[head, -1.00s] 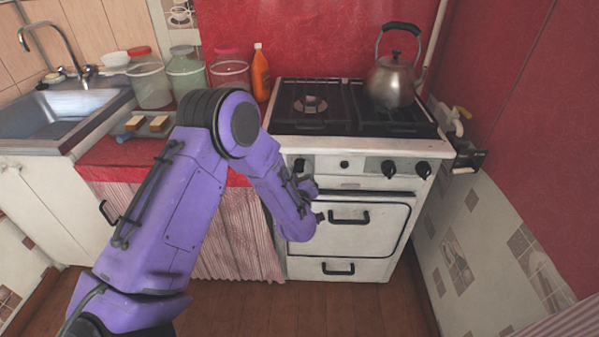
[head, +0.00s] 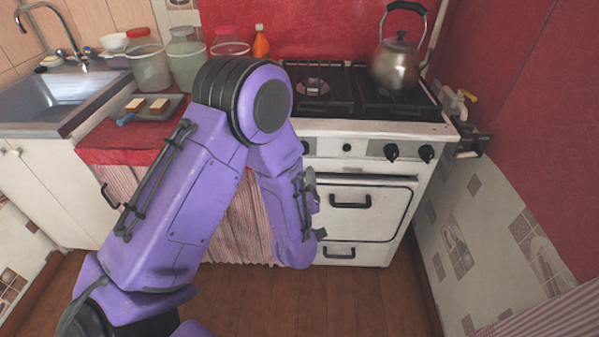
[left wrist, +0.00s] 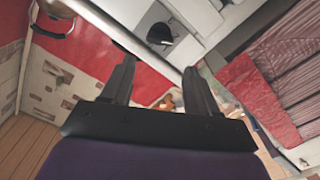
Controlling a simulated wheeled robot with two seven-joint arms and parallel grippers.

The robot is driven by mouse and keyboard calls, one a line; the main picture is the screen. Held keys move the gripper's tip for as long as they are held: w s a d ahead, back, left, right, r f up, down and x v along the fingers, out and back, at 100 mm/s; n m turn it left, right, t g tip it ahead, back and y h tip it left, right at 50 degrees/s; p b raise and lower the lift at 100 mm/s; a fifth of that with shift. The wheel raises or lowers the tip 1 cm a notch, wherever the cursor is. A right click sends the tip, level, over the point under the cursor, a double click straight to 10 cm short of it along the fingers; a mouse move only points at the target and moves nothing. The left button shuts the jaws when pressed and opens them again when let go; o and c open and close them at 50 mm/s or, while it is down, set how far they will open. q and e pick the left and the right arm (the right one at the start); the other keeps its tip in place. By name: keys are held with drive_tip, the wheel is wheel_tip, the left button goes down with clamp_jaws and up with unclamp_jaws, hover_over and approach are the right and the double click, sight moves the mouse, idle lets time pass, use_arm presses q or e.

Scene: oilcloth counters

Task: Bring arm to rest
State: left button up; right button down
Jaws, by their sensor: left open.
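My left arm (head: 185,195), purple with dark joints, comes in from the left in the head view. Its elbow is in front of the red counter and its forearm hangs down in front of the stove's left side. My right gripper is not in view.
The white stove (head: 358,222) stands close behind the forearm, with a metal kettle (head: 397,62) on top. A red counter (head: 118,145) with jars and a tray is to the left, beside the sink (head: 60,98). Wooden floor (head: 330,305) is free in front.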

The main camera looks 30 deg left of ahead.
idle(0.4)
use_arm(q)
drive_tip(key=s+d+f+m+g+h+p, duration=0.1)
drive_tip(key=s+f+m+g+h, duration=0.2)
drive_tip(key=f, duration=0.4)
drive_tip(key=s+d+f+m+g+h+p, duration=0.1)
drive_tip(key=s+d+f+g+h, duration=0.1)
drive_tip(key=s+f, duration=0.35)
drive_tip(key=s+f+g+p, duration=0.1)
drive_tip(key=s+f+g, duration=0.2)
drive_tip(key=s, duration=0.7)
drive_tip(key=s+a+f+m+g+h+p, duration=0.1)
drive_tip(key=s+f+g, duration=0.3)
drive_tip(key=s, duration=0.7)
wheel_tip(320, 180, down, 3)
drive_tip(key=shift+a+r+m, duration=0.2)
drive_tip(key=shift+m, duration=0.1)
